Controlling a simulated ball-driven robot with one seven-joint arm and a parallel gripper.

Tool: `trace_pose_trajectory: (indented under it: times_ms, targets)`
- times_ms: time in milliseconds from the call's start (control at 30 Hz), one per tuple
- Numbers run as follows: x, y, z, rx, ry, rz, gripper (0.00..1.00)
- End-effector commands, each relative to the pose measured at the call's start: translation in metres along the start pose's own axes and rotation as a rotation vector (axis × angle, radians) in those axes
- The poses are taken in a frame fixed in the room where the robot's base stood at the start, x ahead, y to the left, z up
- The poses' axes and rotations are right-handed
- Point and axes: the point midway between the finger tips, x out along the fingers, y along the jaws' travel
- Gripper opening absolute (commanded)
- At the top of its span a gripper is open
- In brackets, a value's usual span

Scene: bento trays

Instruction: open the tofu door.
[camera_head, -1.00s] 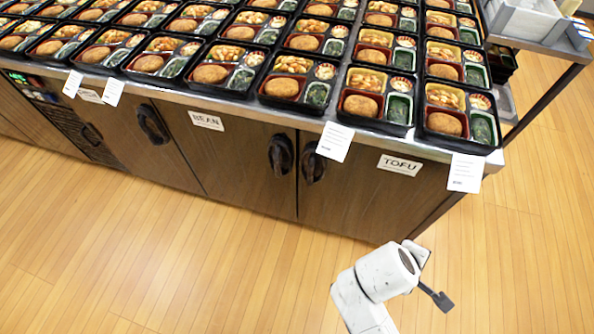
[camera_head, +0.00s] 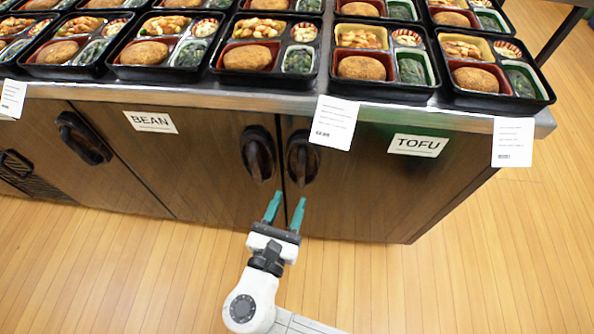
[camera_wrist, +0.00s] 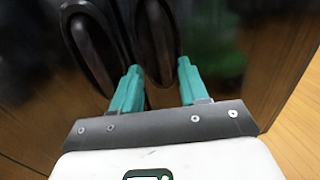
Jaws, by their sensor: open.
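The tofu door (camera_head: 368,185) is a dark brown cabinet door under the counter, marked by a white TOFU label (camera_head: 418,145). It looks shut. Its dark oval handle (camera_head: 303,160) is at its upper left edge; the handle also shows in the wrist view (camera_wrist: 156,45). My gripper (camera_head: 286,206) is open, with teal fingers pointing at the cabinet just below the handles. In the wrist view my gripper (camera_wrist: 157,80) has its fingers on either side of the lower end of the tofu handle. I cannot tell whether they touch it.
The neighbouring door's handle (camera_head: 258,154) is close on the left, next to my left finger. Bento trays (camera_head: 386,66) cover the counter (camera_head: 210,96). A paper tag (camera_head: 335,122) hangs above the tofu handle. The wooden floor (camera_head: 450,280) in front is clear.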

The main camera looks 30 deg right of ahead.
Motion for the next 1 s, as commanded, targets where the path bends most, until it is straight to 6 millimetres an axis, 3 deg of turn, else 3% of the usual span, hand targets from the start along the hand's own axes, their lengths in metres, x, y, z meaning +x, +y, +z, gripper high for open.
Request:
trace_pose_trajectory:
  times_ms: [300, 500, 900, 1000]
  targets:
    - [0.058, -0.001, -0.001, 0.004, 0.001, -0.004, 0.44]
    - [0.081, -0.001, -0.001, 0.003, 0.002, -0.003, 0.44]
    - [0.088, -0.001, -0.001, 0.003, 0.002, -0.002, 0.44]
    - [0.088, -0.001, 0.0, 0.003, 0.002, -0.002, 0.35]
